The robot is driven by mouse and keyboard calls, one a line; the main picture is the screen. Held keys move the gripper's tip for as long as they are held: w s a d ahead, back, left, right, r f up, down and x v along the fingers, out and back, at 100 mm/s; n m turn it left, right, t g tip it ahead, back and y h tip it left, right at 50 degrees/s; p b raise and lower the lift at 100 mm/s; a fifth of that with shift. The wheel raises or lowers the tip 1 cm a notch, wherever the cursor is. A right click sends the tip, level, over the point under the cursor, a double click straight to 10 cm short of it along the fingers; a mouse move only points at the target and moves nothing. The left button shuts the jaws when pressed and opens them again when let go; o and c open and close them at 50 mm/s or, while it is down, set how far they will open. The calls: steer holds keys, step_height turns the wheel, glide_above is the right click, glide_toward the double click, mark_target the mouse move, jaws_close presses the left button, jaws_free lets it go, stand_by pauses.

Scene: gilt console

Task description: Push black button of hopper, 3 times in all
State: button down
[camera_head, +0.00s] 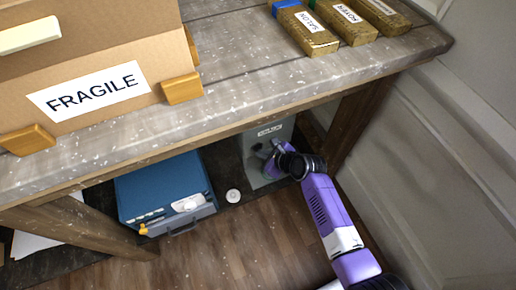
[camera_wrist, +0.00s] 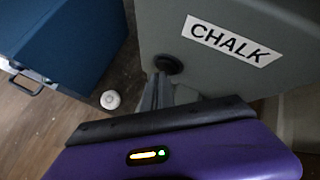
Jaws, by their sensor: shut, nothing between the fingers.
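The hopper is a grey box (camera_head: 250,168) under the console; in the wrist view its grey face (camera_wrist: 220,75) bears a white label reading CHALK. The round black button (camera_wrist: 168,63) sits on that face, left of and below the label. My gripper (camera_head: 265,150) reaches in front of the hopper in the head view and hides the button there. In the wrist view my gripper (camera_wrist: 163,85) is shut and empty, its fingertips just below the button in the picture. I cannot tell whether they touch it.
A blue box (camera_head: 155,185) with a grey handled front stands left of the hopper. A small white round thing (camera_head: 233,196) lies between them. Above is the console top (camera_head: 240,95), with a FRAGILE carton (camera_head: 110,60) and several labelled blocks (camera_head: 305,30). A wooden leg (camera_head: 355,120) stands at right.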

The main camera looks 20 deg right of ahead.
steer(key=shift+s+p, duration=0.45)
steer(key=shift+s, duration=0.2)
steer(key=shift+s+p, duration=1.4)
steer(key=shift+s, duration=1.15)
